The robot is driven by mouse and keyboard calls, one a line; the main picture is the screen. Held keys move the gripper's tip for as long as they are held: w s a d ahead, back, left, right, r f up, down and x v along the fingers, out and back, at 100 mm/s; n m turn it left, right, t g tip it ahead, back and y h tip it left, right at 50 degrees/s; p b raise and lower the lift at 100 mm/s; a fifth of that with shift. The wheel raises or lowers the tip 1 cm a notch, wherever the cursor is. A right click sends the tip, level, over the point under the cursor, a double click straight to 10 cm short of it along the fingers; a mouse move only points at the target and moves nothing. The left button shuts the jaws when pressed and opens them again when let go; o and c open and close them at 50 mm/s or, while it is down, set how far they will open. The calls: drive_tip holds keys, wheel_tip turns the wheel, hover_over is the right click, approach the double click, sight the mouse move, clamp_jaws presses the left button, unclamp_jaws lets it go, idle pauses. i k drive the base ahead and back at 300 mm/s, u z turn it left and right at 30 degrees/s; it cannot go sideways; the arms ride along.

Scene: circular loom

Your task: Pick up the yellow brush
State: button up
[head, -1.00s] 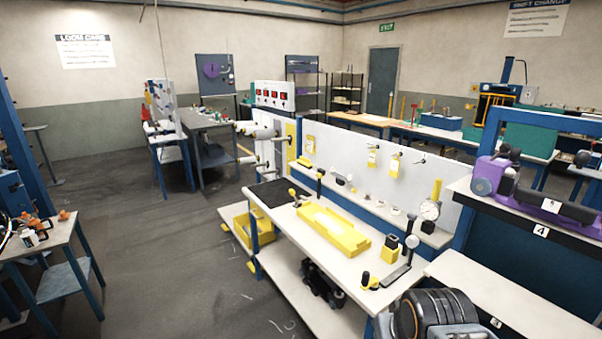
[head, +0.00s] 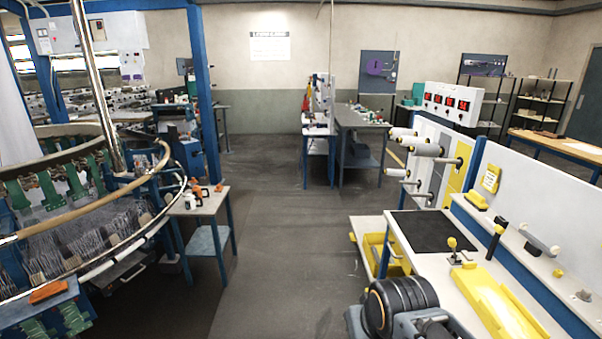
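A small yellow block-like thing (head: 477,199) lies on the narrow ledge behind the workbench and may be the yellow brush; it is too small to be sure. A black-handled tool (head: 497,240) stands near the ledge farther forward. A small tool with a yellow knob (head: 453,244) stands on the bench top beside the black mat. My gripper is not in view; only dark rounded parts of my arm show at the bottom, in front of the bench.
The workbench (head: 408,218) at right carries a black mat (head: 433,231) and a long yellow tray (head: 497,312). The circular loom (head: 95,262) fills the left. A small table (head: 210,203) holds bottles. Open floor (head: 285,250) runs between.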

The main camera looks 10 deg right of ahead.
sight(473, 198)
drive_tip(key=u, duration=0.25)
drive_tip(key=i, duration=2.2)
drive_tip(key=z, duration=0.75)
drive_tip(key=i, duration=1.15)
drive_tip(key=z, duration=1.4)
drive_tip(key=i, duration=0.55)
drive_tip(key=z, duration=0.45)
